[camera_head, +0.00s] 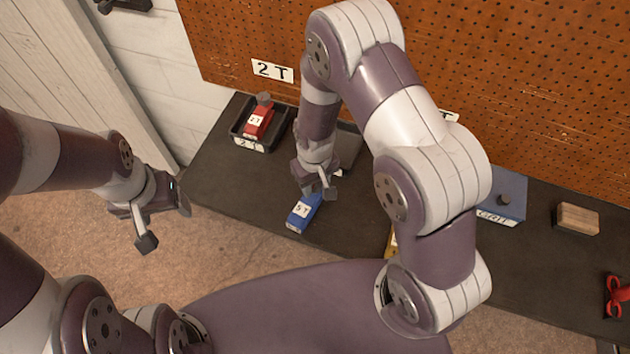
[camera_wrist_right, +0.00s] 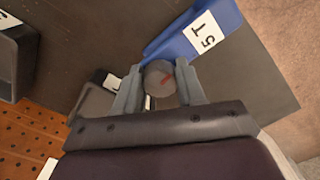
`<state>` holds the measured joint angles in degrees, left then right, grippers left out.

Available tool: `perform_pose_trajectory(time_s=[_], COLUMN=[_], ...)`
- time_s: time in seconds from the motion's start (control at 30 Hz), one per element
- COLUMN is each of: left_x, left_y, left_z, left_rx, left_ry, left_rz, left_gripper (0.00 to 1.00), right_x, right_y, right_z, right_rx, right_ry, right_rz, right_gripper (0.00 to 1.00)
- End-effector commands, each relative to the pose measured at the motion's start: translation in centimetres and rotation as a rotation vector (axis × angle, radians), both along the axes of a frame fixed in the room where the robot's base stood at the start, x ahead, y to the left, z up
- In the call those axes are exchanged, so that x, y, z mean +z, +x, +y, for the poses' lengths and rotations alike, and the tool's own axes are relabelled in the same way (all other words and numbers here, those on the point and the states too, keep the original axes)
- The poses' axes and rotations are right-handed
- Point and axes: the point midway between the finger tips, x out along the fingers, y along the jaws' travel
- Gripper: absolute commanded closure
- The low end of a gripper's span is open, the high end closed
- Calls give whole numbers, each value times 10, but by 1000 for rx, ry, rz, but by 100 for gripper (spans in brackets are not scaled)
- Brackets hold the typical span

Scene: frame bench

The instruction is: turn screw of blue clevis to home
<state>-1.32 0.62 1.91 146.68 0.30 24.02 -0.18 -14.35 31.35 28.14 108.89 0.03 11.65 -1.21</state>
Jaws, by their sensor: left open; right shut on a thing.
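The blue clevis (camera_head: 304,212), labelled 5T, lies on the dark bench below my right gripper (camera_head: 318,190). In the right wrist view the blue clevis (camera_wrist_right: 205,35) runs to the upper right. In the head view the gripper hides the screw. My left gripper (camera_head: 165,222) is open and empty, off the left end of the bench.
A red clevis (camera_head: 259,121) labelled 2T lies in a dark tray (camera_head: 238,134) at the back left. Another tray (camera_head: 349,142) is partly behind my right arm. A blue GRIT box (camera_head: 508,190), a wooden block (camera_head: 577,218) and a red-handled thing (camera_head: 615,296) are to the right.

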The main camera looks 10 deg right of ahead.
Motion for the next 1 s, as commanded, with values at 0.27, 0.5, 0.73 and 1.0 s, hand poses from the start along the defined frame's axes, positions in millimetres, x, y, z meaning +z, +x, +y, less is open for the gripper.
perform_pose_trajectory(time_s=[0.27,0.5,0.73,1.0], left_x=[0,0,0,0], left_y=[0,0,0,0], left_z=[0,0,0,0], left_rx=[0,0,0,0], left_ry=[0,0,0,0], left_rz=[0,0,0,0], left_gripper=[30,30,30,30], right_x=[0,1,1,0], right_y=[0,0,0,0], right_z=[0,0,0,0], right_rx=[1,1,1,1], right_ry=[0,0,0,0], right_rz=[-1,-1,-1,-1], right_gripper=[92,92,92,36])
